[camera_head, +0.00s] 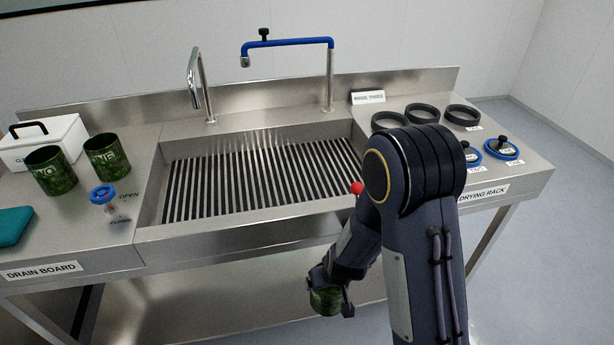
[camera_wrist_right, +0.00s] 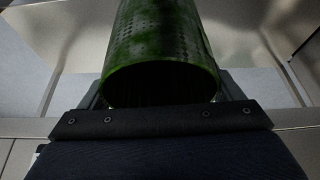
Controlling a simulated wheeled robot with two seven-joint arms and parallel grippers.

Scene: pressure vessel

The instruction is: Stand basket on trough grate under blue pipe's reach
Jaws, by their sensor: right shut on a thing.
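A green perforated basket (camera_head: 322,299) is held by my right gripper (camera_head: 332,290), low in front of the sink unit. The right wrist view shows the basket (camera_wrist_right: 162,50) up close between the fingers. The right arm hides part of the unit. The trough grate (camera_head: 255,175), with dark slots between metal bars, lies empty in the sunken basin. The blue pipe (camera_head: 290,43) is a swing arm on a steel riser behind the trough, its nozzle at the left end over the back ledge. My left gripper is not in view.
Two green baskets (camera_head: 50,170) (camera_head: 107,157) stand on the drain board at left, near a white box (camera_head: 45,142), a blue valve knob (camera_head: 102,194) and a teal cloth (camera_head: 12,226). A steel faucet (camera_head: 199,85) stands behind the trough. The drying rack at right holds black rings (camera_head: 422,113) and blue-rimmed lids (camera_head: 501,149).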

